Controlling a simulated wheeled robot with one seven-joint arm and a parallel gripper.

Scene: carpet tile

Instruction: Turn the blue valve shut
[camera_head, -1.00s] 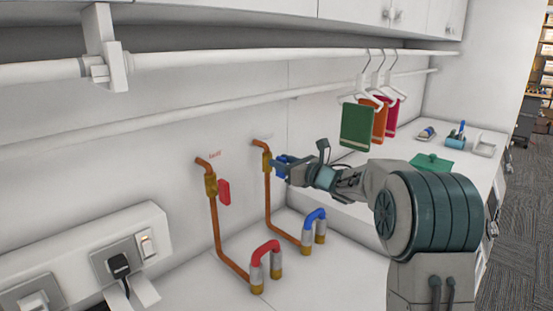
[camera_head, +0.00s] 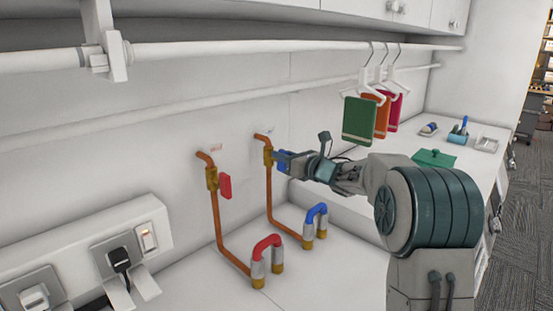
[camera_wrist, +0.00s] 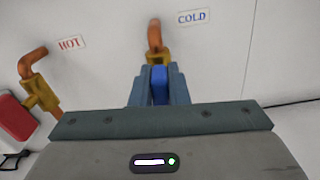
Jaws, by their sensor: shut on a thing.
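The blue valve's handle (camera_wrist: 160,84) is between the fingers of my gripper (camera_wrist: 159,90) in the wrist view. My gripper is shut on it, and the fingers hide most of the handle. In the head view the blue handle (camera_head: 282,161) shows at my gripper (camera_head: 284,162), beside the brass valve body (camera_head: 268,157) on the right copper pipe (camera_head: 269,195). A "COLD" label (camera_wrist: 193,17) is on the wall above this valve. The exact angle of the handle is hard to tell.
A red valve handle (camera_head: 225,186) hangs on the left pipe, under the "HOT" label (camera_wrist: 69,43). Red (camera_head: 267,245) and blue (camera_head: 317,211) bent pipe connectors stand on the counter below. Hangers with cloths (camera_head: 360,120) hang from the rail (camera_head: 250,47) above my arm.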

